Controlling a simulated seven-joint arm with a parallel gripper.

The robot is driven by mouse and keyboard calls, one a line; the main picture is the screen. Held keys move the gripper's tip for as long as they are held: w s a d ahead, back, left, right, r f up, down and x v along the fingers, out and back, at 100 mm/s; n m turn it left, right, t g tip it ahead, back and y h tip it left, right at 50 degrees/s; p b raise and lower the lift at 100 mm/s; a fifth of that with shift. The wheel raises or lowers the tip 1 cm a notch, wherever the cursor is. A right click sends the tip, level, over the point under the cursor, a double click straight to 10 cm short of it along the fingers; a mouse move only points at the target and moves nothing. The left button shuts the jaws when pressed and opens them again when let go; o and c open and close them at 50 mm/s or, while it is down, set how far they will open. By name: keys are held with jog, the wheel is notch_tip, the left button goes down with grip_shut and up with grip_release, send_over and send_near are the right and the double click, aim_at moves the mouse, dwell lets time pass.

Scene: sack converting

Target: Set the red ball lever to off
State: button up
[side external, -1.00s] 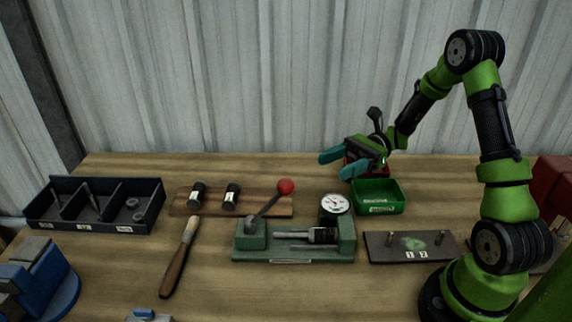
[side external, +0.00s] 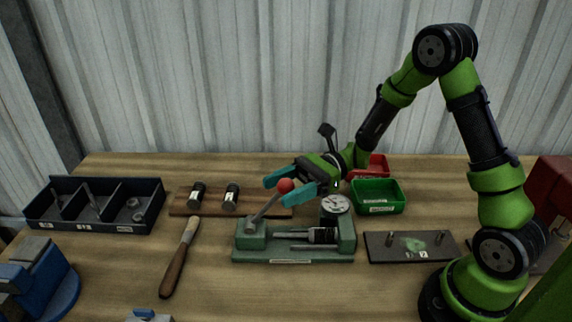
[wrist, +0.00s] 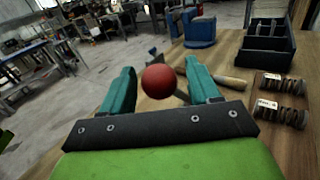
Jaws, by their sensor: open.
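The red ball (side external: 286,186) tops a grey lever (side external: 263,210) that tilts up to the right from the left block of a green fixture (side external: 290,255). My gripper (side external: 282,187) is open, and its teal fingers are at the ball's height. In the wrist view the ball (wrist: 159,80) appears between the two open fingers (wrist: 160,88), with clear gaps on both sides. I cannot tell whether the ball touches anything. Any off marking is too small to read.
A dial gauge (side external: 335,204) stands on the fixture's right. A green bin (side external: 378,209) and a red bin (side external: 378,163) are to the right. A dark divided tray (side external: 140,222) and a wooden-handled tool (side external: 174,272) are left.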

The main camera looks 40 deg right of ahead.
grip_shut()
jog(key=shift+r, duration=0.1)
dwell(0.3)
jog(key=shift+w+a+r+m+h, duration=0.55)
jog(key=shift+w+a+h, duration=0.15)
jog(key=shift+a+h, duration=0.1)
jog(key=w+a+f+m+g+h, duration=0.1)
jog(key=w+a+m+g+h, duration=0.3)
jog(key=w+a+h, duration=0.3)
jog(key=shift+w+a+f+g+h, duration=0.25)
jog(key=shift+w+a+g+h, duration=0.2)
jog(key=shift+w+a, duration=0.7)
jog(key=shift+w+d, duration=0.1)
